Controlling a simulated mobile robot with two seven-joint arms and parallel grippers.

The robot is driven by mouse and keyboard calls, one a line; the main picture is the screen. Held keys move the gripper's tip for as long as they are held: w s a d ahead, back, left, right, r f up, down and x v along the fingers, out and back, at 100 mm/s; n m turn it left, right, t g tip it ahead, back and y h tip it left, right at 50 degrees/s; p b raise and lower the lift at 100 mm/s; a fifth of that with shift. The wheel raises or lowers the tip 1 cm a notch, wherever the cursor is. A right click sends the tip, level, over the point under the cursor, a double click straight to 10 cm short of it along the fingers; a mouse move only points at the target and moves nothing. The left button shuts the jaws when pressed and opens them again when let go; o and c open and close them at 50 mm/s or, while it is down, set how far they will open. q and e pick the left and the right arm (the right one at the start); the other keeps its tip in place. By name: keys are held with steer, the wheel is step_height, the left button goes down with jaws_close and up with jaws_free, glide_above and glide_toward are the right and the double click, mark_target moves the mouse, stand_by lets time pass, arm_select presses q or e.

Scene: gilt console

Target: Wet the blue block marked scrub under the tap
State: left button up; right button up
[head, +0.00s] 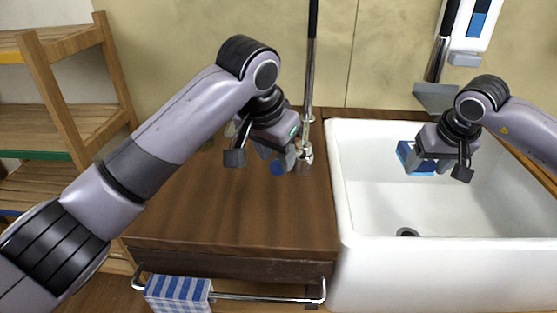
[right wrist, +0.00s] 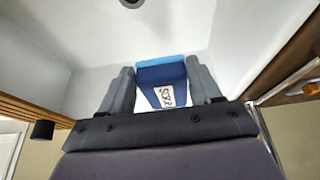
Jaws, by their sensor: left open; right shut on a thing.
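The blue block (head: 405,152) is in my right gripper (head: 440,168), over the white sink basin. In the right wrist view the block (right wrist: 163,76) sits between the two fingers (right wrist: 160,88), with a lighter blue end and a white label whose lettering is hard to read. My left gripper (head: 262,157) is open and empty above the wooden counter, beside a chrome upright. I cannot tell for certain which fitting is the tap; a chrome stem with a flat grey piece (head: 435,97) hangs behind the sink. No water is visible.
The white sink (head: 334,185) has a dark drain (head: 408,232). A checked cloth (head: 178,291) hangs on the front rail. Wooden shelves (head: 75,125) stand left.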

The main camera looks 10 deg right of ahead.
arm_select(q)
steer(key=shift+x, duration=1.45)
jaws_close()
steer(key=shift+s+d+n+y, duration=0.2)
steer(key=shift+s+d+n, duration=0.2)
steer(key=shift+n, duration=0.25)
steer(key=shift+s+d+n+y, duration=0.25)
steer(key=shift+d+n, duration=0.25)
steer(key=shift+n, duration=0.15)
jaws_free()
steer(key=shift+r, duration=0.1)
steer(key=v, duration=1.2)
steer(key=shift+s, duration=0.2)
